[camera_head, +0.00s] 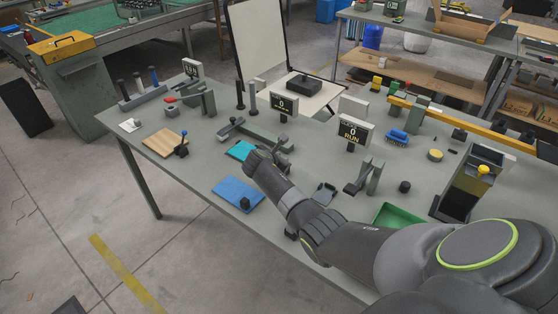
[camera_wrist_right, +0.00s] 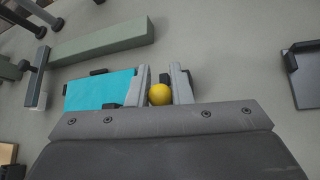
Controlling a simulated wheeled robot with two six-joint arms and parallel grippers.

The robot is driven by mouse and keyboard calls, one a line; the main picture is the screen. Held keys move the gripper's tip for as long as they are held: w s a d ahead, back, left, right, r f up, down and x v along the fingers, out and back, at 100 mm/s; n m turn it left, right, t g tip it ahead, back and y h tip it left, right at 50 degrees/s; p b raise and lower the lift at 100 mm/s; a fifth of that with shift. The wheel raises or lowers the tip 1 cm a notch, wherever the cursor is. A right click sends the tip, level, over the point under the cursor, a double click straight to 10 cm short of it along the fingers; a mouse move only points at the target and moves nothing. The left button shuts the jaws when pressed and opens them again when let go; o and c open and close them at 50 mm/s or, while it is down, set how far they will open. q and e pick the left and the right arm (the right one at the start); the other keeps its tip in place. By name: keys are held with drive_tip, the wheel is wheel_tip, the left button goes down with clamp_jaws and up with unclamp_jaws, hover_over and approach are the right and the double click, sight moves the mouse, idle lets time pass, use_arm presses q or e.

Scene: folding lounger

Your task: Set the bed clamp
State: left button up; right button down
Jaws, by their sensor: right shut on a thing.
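My right gripper (camera_head: 258,155) reaches in over the middle of the workbench beside a cyan sheet (camera_head: 240,150). In the right wrist view its fingers (camera_wrist_right: 162,88) are closed on a yellow ball knob (camera_wrist_right: 159,95). What the knob is attached to is mostly hidden behind the fingers and gripper body. The cyan sheet (camera_wrist_right: 97,90) lies just left of the fingers in that view. A grey-green bar (camera_wrist_right: 105,40) lies beyond it, with a dark lever-like piece (camera_wrist_right: 38,75) at its left end. My left gripper is not in view.
A blue pad (camera_head: 236,193) with a small dark block lies in front. A wooden board (camera_head: 165,142) is at the left. A green tray (camera_head: 398,215) and a dark bracket (camera_head: 326,192) lie to the right.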

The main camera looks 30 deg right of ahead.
drive_tip(key=shift+a+f+h, duration=0.15)
drive_tip(key=shift+h, duration=0.15)
drive_tip(key=shift+a, duration=0.1)
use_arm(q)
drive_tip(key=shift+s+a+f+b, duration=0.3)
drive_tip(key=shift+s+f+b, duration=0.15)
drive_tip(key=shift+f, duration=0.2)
use_arm(e)
drive_tip(key=shift+s+a+t+h, duration=0.1)
drive_tip(key=shift+t+h, duration=0.4)
drive_tip(key=c, duration=1.3)
unclamp_jaws()
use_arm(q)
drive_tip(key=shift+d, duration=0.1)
